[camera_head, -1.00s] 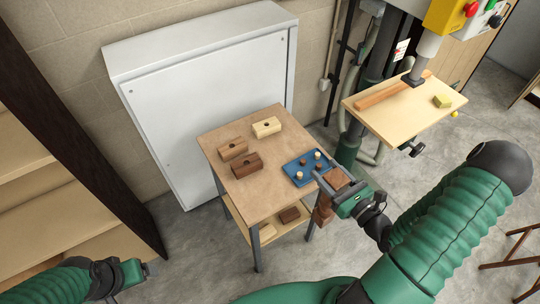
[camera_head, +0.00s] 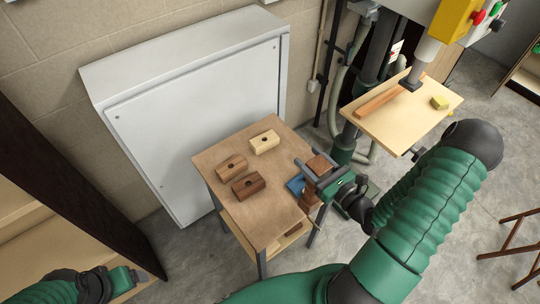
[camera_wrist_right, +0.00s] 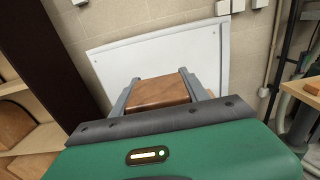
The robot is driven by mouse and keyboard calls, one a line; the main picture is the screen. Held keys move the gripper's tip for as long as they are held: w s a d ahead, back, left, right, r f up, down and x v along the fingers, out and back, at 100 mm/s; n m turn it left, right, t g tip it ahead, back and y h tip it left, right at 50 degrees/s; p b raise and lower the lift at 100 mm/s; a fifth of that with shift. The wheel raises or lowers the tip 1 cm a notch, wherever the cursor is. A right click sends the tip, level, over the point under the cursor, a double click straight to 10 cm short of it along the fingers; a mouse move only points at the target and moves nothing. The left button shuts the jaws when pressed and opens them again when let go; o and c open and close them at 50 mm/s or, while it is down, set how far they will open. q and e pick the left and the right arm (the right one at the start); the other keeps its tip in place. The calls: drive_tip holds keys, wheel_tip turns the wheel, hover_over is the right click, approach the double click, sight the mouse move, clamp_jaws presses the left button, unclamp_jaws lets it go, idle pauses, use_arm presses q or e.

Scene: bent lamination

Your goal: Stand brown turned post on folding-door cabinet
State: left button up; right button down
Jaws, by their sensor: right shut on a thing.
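My right gripper (camera_head: 314,178) is shut on the brown turned post (camera_head: 320,164). The post has a square block top and more reddish-brown wood below the fingers, above the right edge of the small table. In the right wrist view the block top (camera_wrist_right: 158,92) shows between the two grey fingers; the rest is hidden. A pale grey cabinet (camera_head: 195,122) with a flat top (camera_head: 180,52) stands against the wall behind the table; I cannot tell whether its front folds. My left gripper (camera_head: 142,276) is at the lower left, away from the post; its jaw opening is unclear.
A drill press table (camera_head: 385,125) stands at the right, and a dark shelf unit (camera_head: 60,190) at the left. The cabinet top is bare.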

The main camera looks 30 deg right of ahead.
use_arm(q)
drive_tip(key=p+v, duration=0.1)
drive_tip(key=v, duration=0.1)
drive_tip(key=p+v, duration=0.1)
drive_tip(key=p, duration=0.1)
drive_tip(key=w+p+v, duration=0.1)
drive_tip(key=p+v, duration=0.1)
drive_tip(key=shift+d+r, duration=0.3)
drive_tip(key=shift+r, duration=0.1)
use_arm(e)
drive_tip(key=w+a+f, duration=0.2)
drive_tip(key=w, duration=0.4)
drive_tip(key=w+a+f, duration=0.2)
drive_tip(key=w+f, duration=0.1)
drive_tip(key=w, duration=0.4)
drive_tip(key=shift+a, duration=0.2)
